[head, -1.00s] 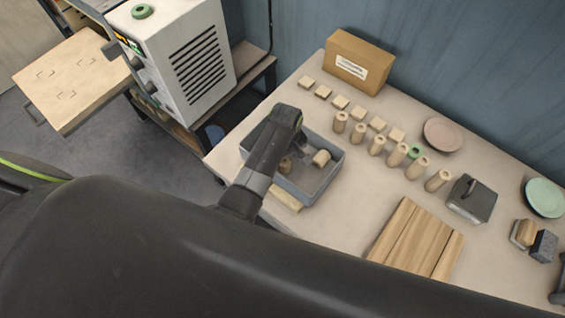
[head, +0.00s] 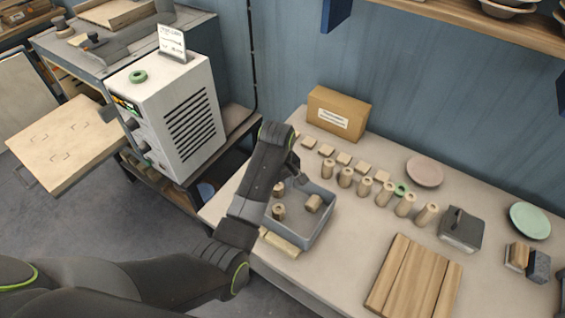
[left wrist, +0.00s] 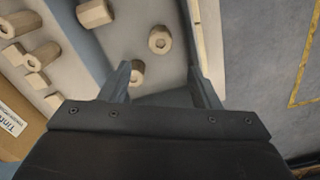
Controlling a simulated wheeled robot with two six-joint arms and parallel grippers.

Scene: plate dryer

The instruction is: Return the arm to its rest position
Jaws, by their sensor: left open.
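My left arm comes in from the lower left in the head view. Its gripper (left wrist: 163,88) is open and empty in the left wrist view, with its two fingers apart above the grey tray (head: 300,240). In the head view the fingers are mostly hidden behind the wrist. In the left wrist view, one cylinder (left wrist: 136,75) shows by the left finger and another (left wrist: 159,39) beyond the fingers. My right gripper is out of view.
A white machine (head: 175,110) stands left of the bench. Upright wooden cylinders (head: 365,188), a cardboard box (head: 337,113), a pink plate (head: 425,170) and a striped board (head: 413,277) occupy the bench. A wooden shelf (head: 480,30) hangs at upper right.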

